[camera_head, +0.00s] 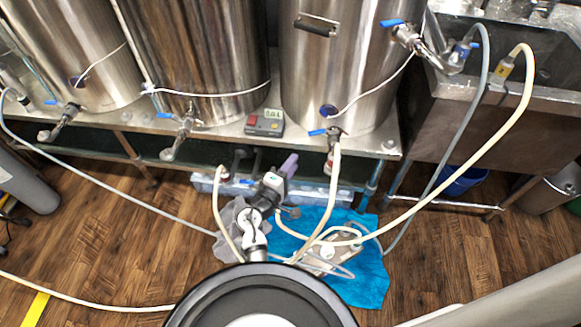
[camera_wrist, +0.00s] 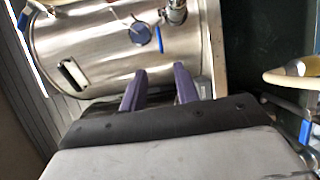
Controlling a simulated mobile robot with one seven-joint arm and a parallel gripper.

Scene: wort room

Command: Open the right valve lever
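The right steel kettle (camera_head: 345,75) carries a lower outlet valve (camera_head: 334,136) with a blue lever (camera_head: 317,132) sticking out to the left in the head view. In the wrist view this blue lever (camera_wrist: 160,38) lies beside a round blue gauge (camera_wrist: 140,33). Another blue lever (camera_head: 392,22) sits on the same kettle's upper valve (camera_head: 410,36). I cannot tell from the pictures which one the task means. My gripper (camera_head: 288,165) is below and left of the lower valve in the head view. Its purple fingers (camera_wrist: 160,80) are apart and empty, not touching the lever.
Hoses (camera_head: 320,215) run from the lower valve to the floor, around my arm. A blue mat (camera_head: 365,290) lies on the floor. A small control box (camera_head: 264,122) stands on the metal bench. A sink (camera_head: 480,95) is at the right. Wooden floor is open on the left.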

